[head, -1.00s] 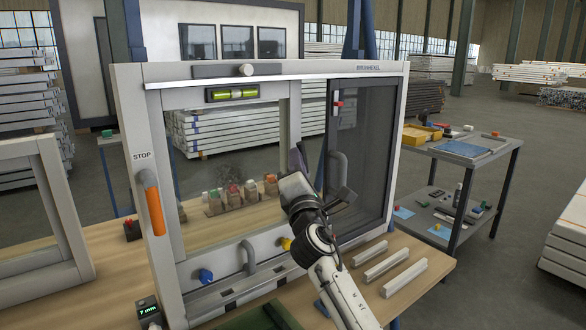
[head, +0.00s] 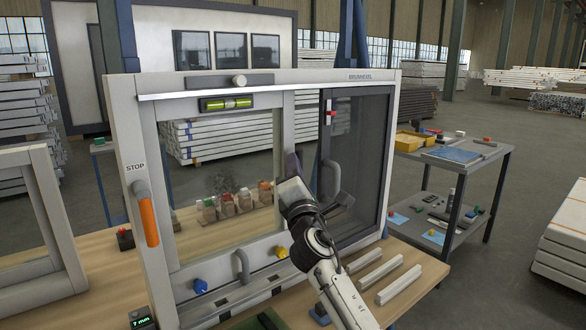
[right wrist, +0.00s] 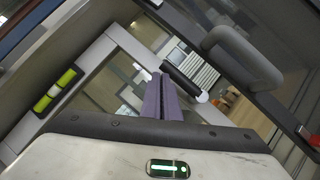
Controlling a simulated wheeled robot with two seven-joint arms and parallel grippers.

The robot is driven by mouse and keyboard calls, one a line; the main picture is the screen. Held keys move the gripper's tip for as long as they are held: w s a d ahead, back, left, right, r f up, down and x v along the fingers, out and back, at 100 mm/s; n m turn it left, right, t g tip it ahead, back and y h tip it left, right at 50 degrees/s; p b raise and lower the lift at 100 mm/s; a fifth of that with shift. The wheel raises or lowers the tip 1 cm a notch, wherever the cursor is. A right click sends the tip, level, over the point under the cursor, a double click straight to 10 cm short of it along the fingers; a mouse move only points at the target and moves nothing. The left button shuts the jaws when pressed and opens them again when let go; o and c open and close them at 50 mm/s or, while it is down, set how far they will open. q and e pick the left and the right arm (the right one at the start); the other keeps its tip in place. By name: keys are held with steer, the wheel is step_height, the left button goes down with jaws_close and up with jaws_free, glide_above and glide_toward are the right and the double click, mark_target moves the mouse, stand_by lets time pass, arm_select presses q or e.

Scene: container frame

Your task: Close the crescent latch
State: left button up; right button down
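The window unit (head: 391,140) stands upright on the wooden bench, with a light sash at left and a dark sash (head: 352,140) at right. My right gripper (head: 292,166) is at the meeting stile between the sashes, left of the dark sash's pull handle (head: 331,180). In the right wrist view its two purple-grey fingers (right wrist: 160,98) are together, with nothing visible between them. Just beyond them is a black lever with a pale round tip (right wrist: 186,82), probably the crescent latch. I cannot tell whether the fingers touch it. In the head view the gripper hides that spot. My left gripper is out of view.
A green spirit level (head: 226,103) sits on the light sash's top rail. An orange-gripped handle (head: 148,218) is on the left jamb. Blue (head: 200,286) and yellow (head: 281,252) knobs are low on the frame. White profiles (head: 381,273) lie on the bench at right.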

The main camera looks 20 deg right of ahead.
steer(key=s+a, duration=0.6)
steer(key=s, duration=0.5)
steer(key=shift+s+a, duration=0.2)
steer(key=shift+s, duration=0.05)
steer(key=s+d+f+m+g, duration=0.2)
steer(key=s+f+m+g, duration=0.15)
steer(key=f, duration=0.55)
steer(key=s+d+f+m+g, duration=0.3)
steer(key=s+f+m, duration=0.15)
steer(key=f, duration=0.35)
steer(key=s+d+f+m+g, duration=0.25)
steer(key=s+f, duration=0.25)
steer(key=f, duration=0.4)
steer(key=s+a+f+m+g+y, duration=0.2)
steer(key=s+f+m+g, duration=0.3)
steer(key=s, duration=0.8)
steer(key=s+a+f+m+g+y, duration=0.1)
steer(key=s+f+m+g+y, duration=0.25)
steer(key=s+f, duration=0.65)
steer(key=a+f+t, duration=0.2)
steer(key=a+f, duration=0.1)
steer(key=f, duration=0.2)
steer(key=w+a+f+t+y, duration=0.1)
steer(key=a+f+t, duration=0.1)
steer(key=f, duration=0.3)
steer(key=shift+w+a+t, duration=0.25)
steer(key=shift+a+t, duration=0.15)
steer(key=shift+t, duration=0.05)
